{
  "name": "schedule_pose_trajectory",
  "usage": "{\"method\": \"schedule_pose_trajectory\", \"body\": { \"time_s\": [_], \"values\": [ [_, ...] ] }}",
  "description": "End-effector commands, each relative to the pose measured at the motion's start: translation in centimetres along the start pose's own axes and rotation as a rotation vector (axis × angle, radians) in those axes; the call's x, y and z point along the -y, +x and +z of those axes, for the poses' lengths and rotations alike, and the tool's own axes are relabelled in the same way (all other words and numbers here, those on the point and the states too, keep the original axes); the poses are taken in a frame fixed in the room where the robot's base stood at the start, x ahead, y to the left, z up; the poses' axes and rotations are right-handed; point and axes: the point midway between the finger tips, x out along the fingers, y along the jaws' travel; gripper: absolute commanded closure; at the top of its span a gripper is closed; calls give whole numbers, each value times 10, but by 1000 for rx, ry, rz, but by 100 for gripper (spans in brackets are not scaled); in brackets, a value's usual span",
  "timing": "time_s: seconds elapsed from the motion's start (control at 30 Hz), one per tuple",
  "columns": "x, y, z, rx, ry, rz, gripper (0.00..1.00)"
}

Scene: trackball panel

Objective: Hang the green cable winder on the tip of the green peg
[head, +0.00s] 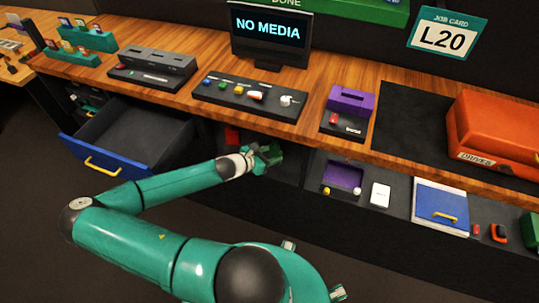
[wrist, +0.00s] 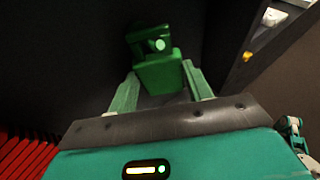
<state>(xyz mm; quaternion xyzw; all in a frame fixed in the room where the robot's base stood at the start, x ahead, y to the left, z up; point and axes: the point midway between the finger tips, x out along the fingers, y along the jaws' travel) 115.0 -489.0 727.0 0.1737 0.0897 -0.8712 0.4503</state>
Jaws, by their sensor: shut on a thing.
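The green cable winder (wrist: 160,72) is a blocky dark green piece between my two fingers in the wrist view. My gripper (wrist: 162,78) is shut on it. A bright green round spot (wrist: 160,45) shows at the winder's far part; it looks like the end of the green peg, but I cannot tell whether the winder is around it or in front of it. In the head view my gripper (head: 262,158) is at the dark recess below the bench edge, with the green winder (head: 272,151) at its tip. The rest of the peg is hidden.
An open blue drawer (head: 128,150) stands left of my gripper. A purple-lined bin (head: 343,176) and a white box (head: 380,195) are to its right. The wooden bench top (head: 215,112) overhangs above. Red ribbed material (wrist: 25,155) shows at lower left in the wrist view.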

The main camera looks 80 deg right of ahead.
Motion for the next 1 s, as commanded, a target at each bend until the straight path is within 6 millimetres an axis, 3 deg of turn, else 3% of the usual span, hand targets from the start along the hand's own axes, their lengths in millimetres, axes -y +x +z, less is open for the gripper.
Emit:
{"method": "schedule_pose_trajectory", "body": {
  "time_s": [0.47,0.5,0.6,1.0],
  "values": [
    [0,0,0,0,0,0,73],
    [0,0,0,0,0,0,46],
    [0,0,0,0,0,0,26],
    [-2,-1,0,-1,1,4,24]
  ]
}}
